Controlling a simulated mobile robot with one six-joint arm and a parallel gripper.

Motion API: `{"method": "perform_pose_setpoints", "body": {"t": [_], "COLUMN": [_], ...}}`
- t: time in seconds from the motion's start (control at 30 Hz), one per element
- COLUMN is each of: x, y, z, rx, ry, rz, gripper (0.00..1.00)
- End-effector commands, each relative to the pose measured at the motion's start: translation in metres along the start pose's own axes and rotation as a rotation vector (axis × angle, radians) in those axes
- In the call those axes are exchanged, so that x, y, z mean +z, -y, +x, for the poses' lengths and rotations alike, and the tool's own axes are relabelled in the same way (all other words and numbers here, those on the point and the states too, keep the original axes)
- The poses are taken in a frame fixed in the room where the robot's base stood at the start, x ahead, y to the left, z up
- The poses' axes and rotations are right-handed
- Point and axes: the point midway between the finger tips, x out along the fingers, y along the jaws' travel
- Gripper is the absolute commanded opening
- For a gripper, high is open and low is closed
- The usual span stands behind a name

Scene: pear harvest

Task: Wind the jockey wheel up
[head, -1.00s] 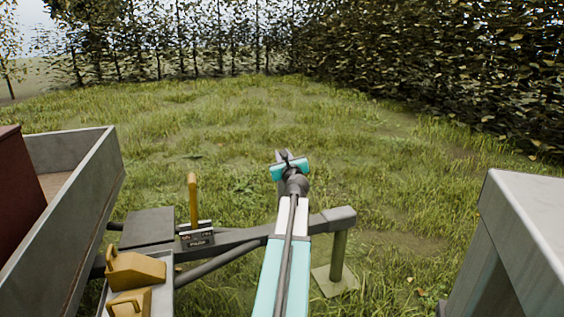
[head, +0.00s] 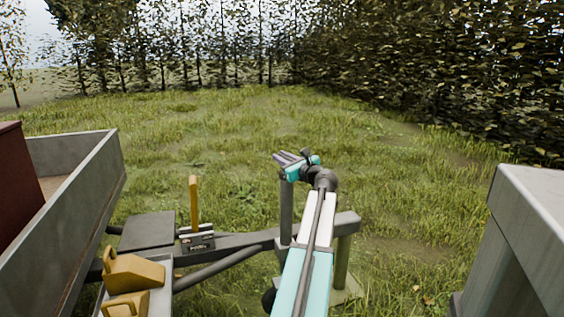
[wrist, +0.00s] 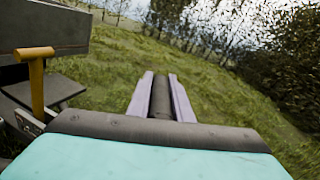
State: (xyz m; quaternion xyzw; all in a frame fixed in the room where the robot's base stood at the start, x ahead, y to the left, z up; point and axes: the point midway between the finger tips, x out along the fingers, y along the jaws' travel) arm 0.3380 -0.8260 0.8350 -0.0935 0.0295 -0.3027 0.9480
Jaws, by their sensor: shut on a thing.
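The jockey wheel's grey upright tube (head: 286,212) stands beside the drawbar in the head view. A dark round part, likely its wheel (head: 268,299), shows low beside my arm. My gripper (head: 284,158) is at the top of the tube, its fingers pointing left. In the wrist view my gripper (wrist: 161,98) is shut on a dark cylinder (wrist: 160,104), which looks like the crank handle. The rest of the crank is hidden by my gripper. My arm covers part of the lower tube.
The grey drawbar (head: 245,238) runs to a post on a foot plate (head: 343,288). An orange lever (head: 193,202) stands left of it, with yellow chocks (head: 135,272) nearer. A trailer side (head: 75,205) is left, a grey box-like structure (head: 535,225) right. Grass beyond is open.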

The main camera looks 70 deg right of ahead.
Motion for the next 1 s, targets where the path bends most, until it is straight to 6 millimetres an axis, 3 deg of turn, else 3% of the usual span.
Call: {"method": "perform_pose_setpoints", "body": {"t": [1.0], "x": [0.000], "y": [-0.014], "z": [-0.006], "rx": [0.652], "ry": [0.126], "rz": [-0.001], "gripper": [0.00]}}
